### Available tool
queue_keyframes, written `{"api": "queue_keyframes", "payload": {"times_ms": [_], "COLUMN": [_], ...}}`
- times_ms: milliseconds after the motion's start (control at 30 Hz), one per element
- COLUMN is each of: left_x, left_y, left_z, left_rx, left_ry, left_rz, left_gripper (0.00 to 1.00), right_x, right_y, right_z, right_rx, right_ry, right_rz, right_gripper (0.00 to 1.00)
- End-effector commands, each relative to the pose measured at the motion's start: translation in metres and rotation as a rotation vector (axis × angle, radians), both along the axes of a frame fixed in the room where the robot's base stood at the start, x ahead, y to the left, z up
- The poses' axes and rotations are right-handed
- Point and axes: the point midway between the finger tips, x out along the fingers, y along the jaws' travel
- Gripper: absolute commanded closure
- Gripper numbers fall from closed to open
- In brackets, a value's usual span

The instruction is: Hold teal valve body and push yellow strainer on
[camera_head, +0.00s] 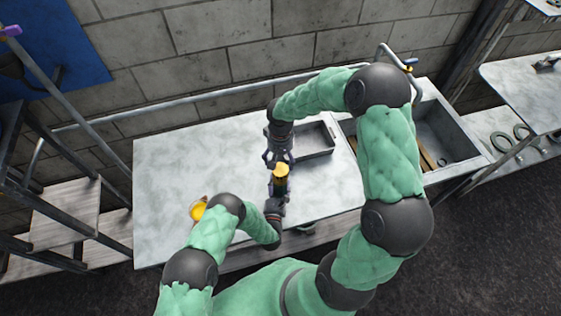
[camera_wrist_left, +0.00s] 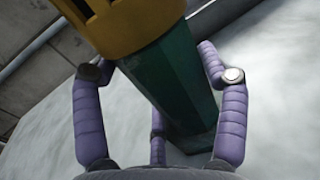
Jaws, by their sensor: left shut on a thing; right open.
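The teal valve body (camera_wrist_left: 170,85) stands between the purple fingers of my left gripper (camera_wrist_left: 155,70) in the left wrist view. It looks dark in the head view (camera_head: 281,188). The yellow strainer (camera_head: 281,170) is at the upper end of the valve body, and its lower rim (camera_wrist_left: 125,28) meets the teal part in the wrist view. Whether it is fully seated I cannot tell. My left gripper is shut on the valve body, near the table's front edge. My right gripper (camera_head: 279,158) is open, just behind and close to the strainer; contact is unclear.
The grey worktable (camera_head: 170,165) is mostly clear on the left. A yellow round item (camera_head: 198,211) lies at its front left, partly behind my left arm. A grey tray (camera_head: 318,152) stands behind and right of the grippers. A sink (camera_head: 432,125) is farther right.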

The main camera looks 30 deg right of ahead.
Motion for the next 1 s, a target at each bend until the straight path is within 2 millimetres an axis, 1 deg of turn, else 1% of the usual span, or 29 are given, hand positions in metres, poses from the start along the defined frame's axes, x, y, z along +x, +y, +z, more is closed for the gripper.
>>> {"api": "queue_keyframes", "payload": {"times_ms": [133, 467, 500, 567, 1000], "left_x": [0.0007, 0.0007, 0.0013, 0.0013, -0.0025], "left_y": [-0.0004, -0.0004, -0.0006, -0.0006, 0.0013], "left_z": [0.0012, 0.0013, 0.0021, 0.0021, -0.0019], "left_rx": [-0.002, -0.002, -0.004, -0.003, 0.003], "left_ry": [-0.002, -0.002, -0.005, -0.004, 0.004], "left_rz": [0.0, 0.0, 0.001, 0.001, -0.001], "left_gripper": [0.58, 0.58, 0.18, 0.01, 0.0], "right_x": [0.0001, 0.0001, 0.0001, 0.0001, 0.0], "right_y": [-0.0001, -0.0002, -0.0002, -0.0002, -0.0003], "right_z": [0.0061, 0.0064, 0.0064, 0.0064, 0.0066], "right_rx": [0.0, 0.0, 0.0, 0.0, 0.0], "right_ry": [-0.001, 0.0, 0.0, 0.0, 0.0], "right_rz": [-0.001, -0.001, -0.001, -0.001, -0.001], "right_gripper": [0.16, 0.16, 0.16, 0.16, 0.16]}}
